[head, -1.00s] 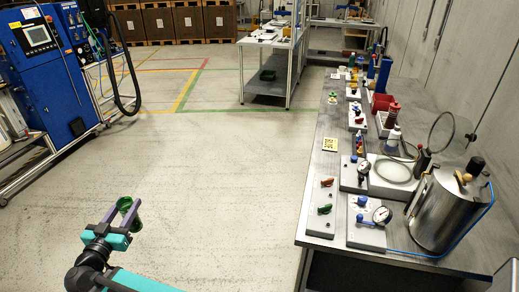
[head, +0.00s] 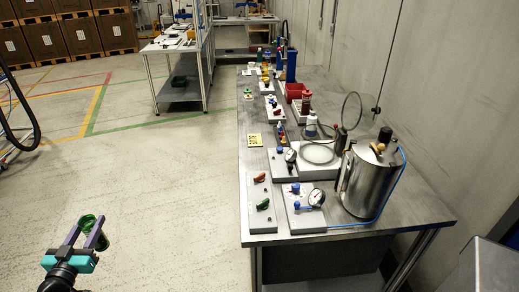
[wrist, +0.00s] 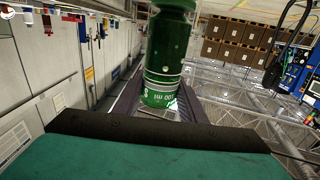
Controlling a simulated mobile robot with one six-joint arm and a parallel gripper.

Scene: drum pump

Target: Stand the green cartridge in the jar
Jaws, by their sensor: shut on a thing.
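My gripper (head: 88,236) is at the lower left of the head view, over open floor and well left of the workbench. It is shut on the green cartridge (head: 87,220). In the wrist view the green cartridge (wrist: 165,65) stands out between the fingers, with white "100 ml" lettering on it; its upper end is cut off by the frame. On the bench, a low round clear vessel (head: 318,153) sits on a white base, with a round clear lid (head: 351,110) standing raised behind it. It looks like the jar, but its inside is too small to make out.
The workbench (head: 400,215) carries a steel tank (head: 368,182) with a blue hose, panels with gauges (head: 317,197) and valve handles, and a red bin (head: 296,91). A second table (head: 170,47) stands farther back. The floor left of the bench is clear.

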